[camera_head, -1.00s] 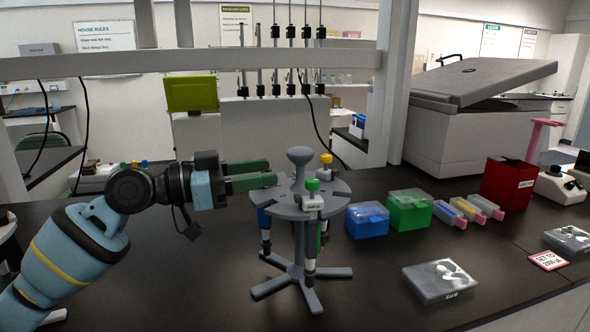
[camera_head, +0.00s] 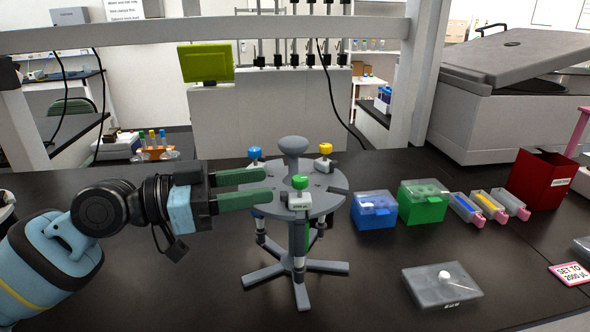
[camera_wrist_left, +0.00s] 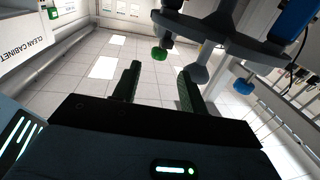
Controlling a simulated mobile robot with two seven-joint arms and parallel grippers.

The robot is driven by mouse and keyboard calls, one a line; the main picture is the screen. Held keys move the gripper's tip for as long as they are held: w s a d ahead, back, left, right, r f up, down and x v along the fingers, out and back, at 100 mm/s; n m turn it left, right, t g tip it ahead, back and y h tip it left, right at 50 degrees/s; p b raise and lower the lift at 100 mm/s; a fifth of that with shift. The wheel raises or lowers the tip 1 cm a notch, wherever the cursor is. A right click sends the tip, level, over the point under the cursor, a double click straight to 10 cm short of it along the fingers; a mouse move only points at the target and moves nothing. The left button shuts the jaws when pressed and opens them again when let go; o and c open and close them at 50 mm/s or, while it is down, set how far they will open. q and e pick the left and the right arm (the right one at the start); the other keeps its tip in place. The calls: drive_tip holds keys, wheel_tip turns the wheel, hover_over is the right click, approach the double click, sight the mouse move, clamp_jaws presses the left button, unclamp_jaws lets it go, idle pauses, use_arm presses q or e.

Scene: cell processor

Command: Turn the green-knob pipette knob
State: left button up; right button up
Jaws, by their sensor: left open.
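The green-knob pipette (camera_head: 300,184) hangs in the near side of a grey round stand (camera_head: 325,205), its knob on top. Blue-knob (camera_head: 255,153) and yellow-knob (camera_head: 325,150) pipettes hang at the back of the same stand. My left gripper (camera_head: 270,187) is open and empty, its two green fingers level at the stand's left side, just left of the green knob and apart from it. In the left wrist view the green knob (camera_wrist_left: 159,54) lies beyond and between the fingertips (camera_wrist_left: 160,70), and the blue knob (camera_wrist_left: 243,84) is to the right. My right gripper is not in view.
The black counter in front is mostly clear.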

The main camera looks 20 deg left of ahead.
sight(301, 178)
use_arm(q)
drive_tip(key=shift+s, duration=0.1)
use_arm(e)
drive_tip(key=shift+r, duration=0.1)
use_arm(q)
drive_tip(key=x, duration=0.2)
drive_tip(key=p+x, duration=0.1)
drive_tip(key=x, duration=0.1)
drive_tip(key=p+x, duration=0.1)
drive_tip(key=x, duration=0.1)
drive_tip(key=shift+r, duration=0.25)
drive_tip(key=shift+w+d+f+p, duration=0.1)
drive_tip(key=shift+w+d+p, duration=0.15)
drive_tip(key=shift+d, duration=0.15)
drive_tip(key=shift+w+d+f+p, duration=0.15)
drive_tip(key=shift+d+p, duration=0.05)
drive_tip(key=shift+d, duration=0.15)
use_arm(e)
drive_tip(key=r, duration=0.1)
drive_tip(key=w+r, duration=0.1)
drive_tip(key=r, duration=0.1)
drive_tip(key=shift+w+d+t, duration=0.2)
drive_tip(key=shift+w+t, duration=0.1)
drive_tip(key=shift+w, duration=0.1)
